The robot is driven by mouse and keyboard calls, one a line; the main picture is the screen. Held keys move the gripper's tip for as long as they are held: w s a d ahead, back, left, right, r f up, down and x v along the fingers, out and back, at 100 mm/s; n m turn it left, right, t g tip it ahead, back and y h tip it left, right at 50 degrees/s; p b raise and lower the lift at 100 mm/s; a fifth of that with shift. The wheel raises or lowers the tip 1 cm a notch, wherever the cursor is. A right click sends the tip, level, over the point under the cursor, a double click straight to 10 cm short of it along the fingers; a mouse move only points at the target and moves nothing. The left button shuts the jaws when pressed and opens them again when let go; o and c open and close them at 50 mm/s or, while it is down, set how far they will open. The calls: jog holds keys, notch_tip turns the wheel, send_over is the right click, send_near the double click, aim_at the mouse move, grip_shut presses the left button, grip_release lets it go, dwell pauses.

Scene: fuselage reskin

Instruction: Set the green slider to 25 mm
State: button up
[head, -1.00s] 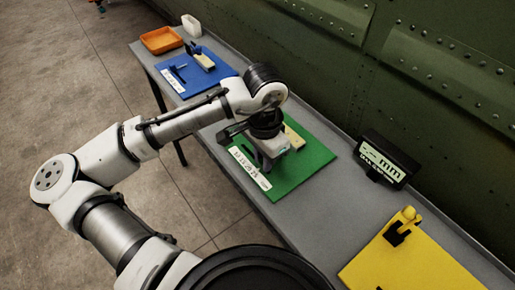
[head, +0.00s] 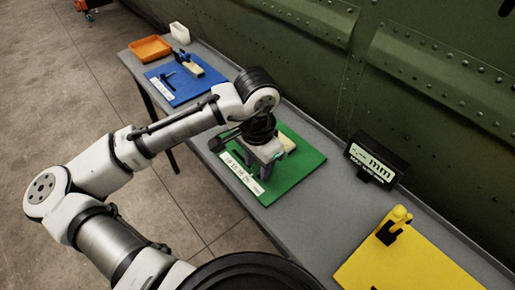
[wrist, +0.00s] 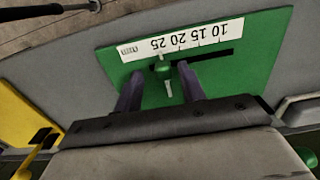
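The green board (wrist: 262,70) lies flat on the bench and also shows in the head view (head: 309,163). Its white scale strip (wrist: 185,38) appears upside down in the wrist view, with 10, 15, 20 and 25 readable. A dark slot runs beside the strip. The green slider (wrist: 163,70) stands at the slot near the 25 end, with a pale pointer toward the strip; the exact reading is too small to tell. My gripper (wrist: 160,82) is open, its two dark fingers on either side of the slider with gaps visible. In the head view my gripper (head: 263,168) covers the slider.
A black display (head: 376,160) marked mm shows dashes, right of the green board. A yellow board (head: 405,262) with a yellow knob is nearer, a blue board (head: 196,90) farther. An orange tray (head: 150,49) and white box (head: 180,33) stand at the far end. A green riveted wall borders the bench.

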aim_at(257, 168)
notch_tip(257, 168, up, 13)
dwell(0.3)
dwell(0.4)
